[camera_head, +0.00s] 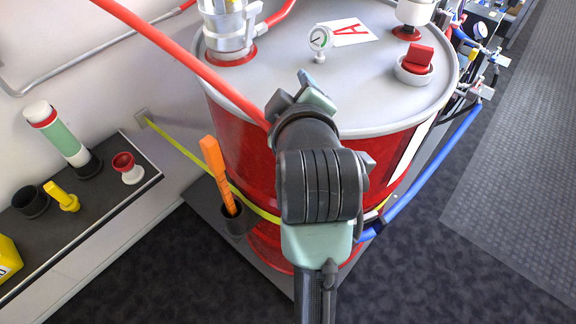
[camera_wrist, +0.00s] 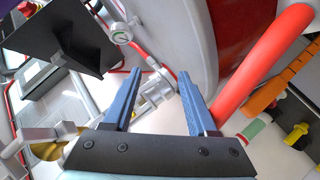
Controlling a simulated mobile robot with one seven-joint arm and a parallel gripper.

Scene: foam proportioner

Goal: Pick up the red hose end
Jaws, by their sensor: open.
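A thick red hose (camera_head: 190,62) runs down from the top left in the head view to my wrist, where its lower part is hidden. In the wrist view the red hose (camera_wrist: 268,66) curves down on the right. Its lower visible part lies close to the outer side of the right finger, and I cannot tell whether they touch. The hose is not between the fingers. I cannot clearly make out its end. My gripper (camera_wrist: 159,75) is open, with two blue fingers apart and nothing held between them. In the head view my gripper (camera_head: 298,95) is over the drum's near rim.
The red drum (camera_head: 235,150) has a grey lid (camera_head: 375,85) with a gauge (camera_head: 320,39), a red cap (camera_head: 417,58) and a metal fitting (camera_head: 230,28). An orange-handled tool (camera_head: 217,165) stands in a holder left of it. A shelf (camera_head: 95,232) is at left; the right floor is clear.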

